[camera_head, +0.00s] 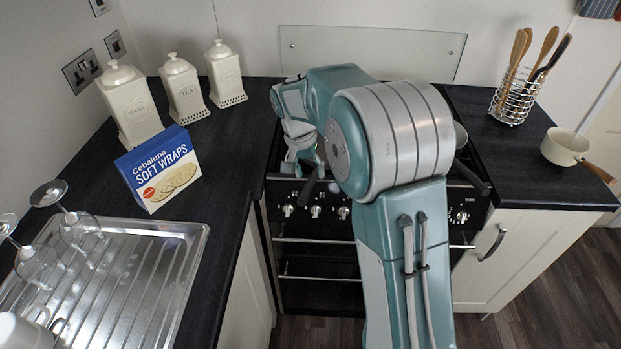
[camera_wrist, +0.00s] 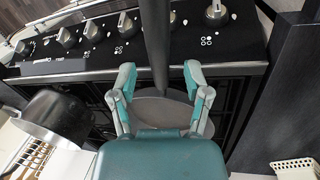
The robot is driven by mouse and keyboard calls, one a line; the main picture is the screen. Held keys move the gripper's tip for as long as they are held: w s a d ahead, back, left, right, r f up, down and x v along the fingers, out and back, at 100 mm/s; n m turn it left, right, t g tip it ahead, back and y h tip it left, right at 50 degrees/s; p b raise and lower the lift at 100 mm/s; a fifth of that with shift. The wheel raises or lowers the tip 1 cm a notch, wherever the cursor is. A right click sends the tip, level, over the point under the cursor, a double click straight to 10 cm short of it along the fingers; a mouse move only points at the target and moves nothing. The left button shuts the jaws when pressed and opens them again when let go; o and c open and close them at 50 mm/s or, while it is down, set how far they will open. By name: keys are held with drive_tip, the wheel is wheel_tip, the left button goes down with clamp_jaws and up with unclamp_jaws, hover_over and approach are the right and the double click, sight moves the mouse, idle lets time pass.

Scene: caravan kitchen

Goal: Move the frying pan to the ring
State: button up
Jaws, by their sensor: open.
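The frying pan (camera_wrist: 160,107) sits on the hob in the wrist view, mostly hidden behind my gripper. Its dark handle (camera_wrist: 156,45) points toward the cooker's knob panel and runs between my fingertips. The handle also shows in the head view (camera_head: 310,184), sticking out over the cooker's front. My gripper (camera_wrist: 160,76) is open, with one teal finger on each side of the handle; I cannot tell whether either touches it. In the head view my gripper (camera_head: 301,155) is over the hob's left part. My arm hides most of the hob, and I cannot make out the ring.
A dark saucepan (camera_wrist: 60,116) stands on the hob's other side; its handle (camera_head: 472,177) sticks out at the front right. A wire utensil rack (camera_head: 514,100) and cream pot (camera_head: 564,147) stand right. Canisters (camera_head: 182,90) and a wraps box (camera_head: 159,170) stand left.

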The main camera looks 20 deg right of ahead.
wheel_tip(320, 180, up, 10)
drive_tip(key=a, duration=0.2)
drive_tip(key=s+d+r+n+t+y, duration=0.1)
drive_tip(key=s+r+t, duration=0.15)
drive_tip(key=s, duration=0.45)
drive_tip(key=s+d+r+n+t, duration=0.1)
drive_tip(key=s+r+n, duration=0.15)
drive_tip(key=s, duration=0.45)
drive_tip(key=s+f+n+t+y, duration=0.1)
drive_tip(key=s+f+n+t, duration=0.1)
drive_tip(key=s, duration=1.1)
drive_tip(key=shift+s+d+f+t, duration=0.2)
drive_tip(key=shift+s+f+t, duration=0.2)
drive_tip(key=shift+f+t, duration=0.2)
drive_tip(key=shift+s, duration=0.15)
